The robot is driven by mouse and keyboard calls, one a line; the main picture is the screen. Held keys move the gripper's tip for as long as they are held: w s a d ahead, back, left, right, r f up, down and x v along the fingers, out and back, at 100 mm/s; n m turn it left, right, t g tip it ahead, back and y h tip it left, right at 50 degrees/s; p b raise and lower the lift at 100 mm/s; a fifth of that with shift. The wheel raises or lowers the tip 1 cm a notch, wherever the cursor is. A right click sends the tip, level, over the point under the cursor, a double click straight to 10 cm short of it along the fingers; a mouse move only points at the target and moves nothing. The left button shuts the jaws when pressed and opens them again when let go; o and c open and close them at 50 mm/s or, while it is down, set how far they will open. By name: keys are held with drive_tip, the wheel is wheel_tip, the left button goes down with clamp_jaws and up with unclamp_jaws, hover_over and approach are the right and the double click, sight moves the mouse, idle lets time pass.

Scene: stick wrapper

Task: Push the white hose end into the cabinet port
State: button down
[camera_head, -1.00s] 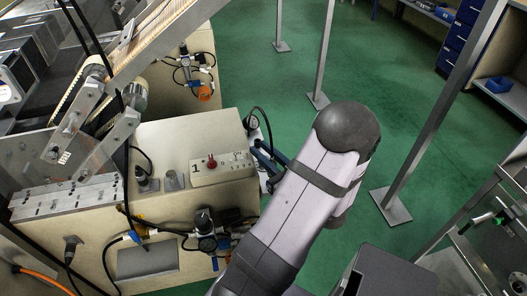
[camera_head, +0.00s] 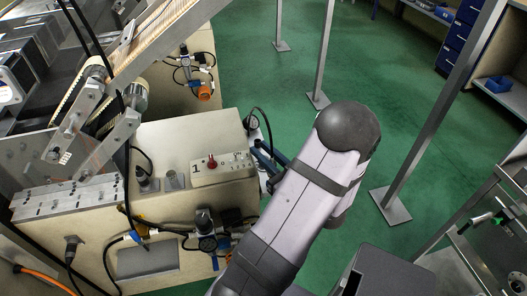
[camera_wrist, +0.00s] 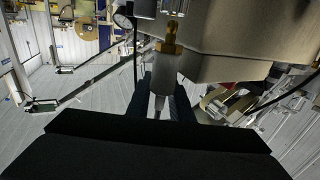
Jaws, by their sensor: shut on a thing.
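In the wrist view, my gripper (camera_wrist: 163,88) has its dark blue fingers shut on the pale grey-white hose end (camera_wrist: 163,68). The hose end points toward a brass fitting, the cabinet port (camera_wrist: 171,38), on the cabinet's side. Their ends overlap in this view, and I cannot tell whether they touch or whether the hose is seated. In the head view, my gripper (camera_head: 268,157) is beside the right side of the beige cabinet (camera_head: 165,135). My arm hides part of it, and the hose end and the port cannot be made out there.
A gauge (camera_head: 250,122) and a black looped cable stand at the cabinet's right edge, close to my gripper. A grey post (camera_head: 440,120) stands on the green floor at right. The floor behind my arm is open.

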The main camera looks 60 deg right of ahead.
drive_tip(key=shift+f+b, duration=0.35)
drive_tip(key=shift+f, duration=0.1)
drive_tip(key=shift+r+p, duration=0.45)
drive_tip(key=shift+p, duration=0.05)
idle(0.6)
drive_tip(key=shift+s+p, duration=0.1)
drive_tip(key=shift+p, duration=0.2)
idle(1.2)
drive_tip(key=shift+f, duration=0.35)
idle(0.7)
drive_tip(key=shift+r, duration=0.35)
idle(0.6)
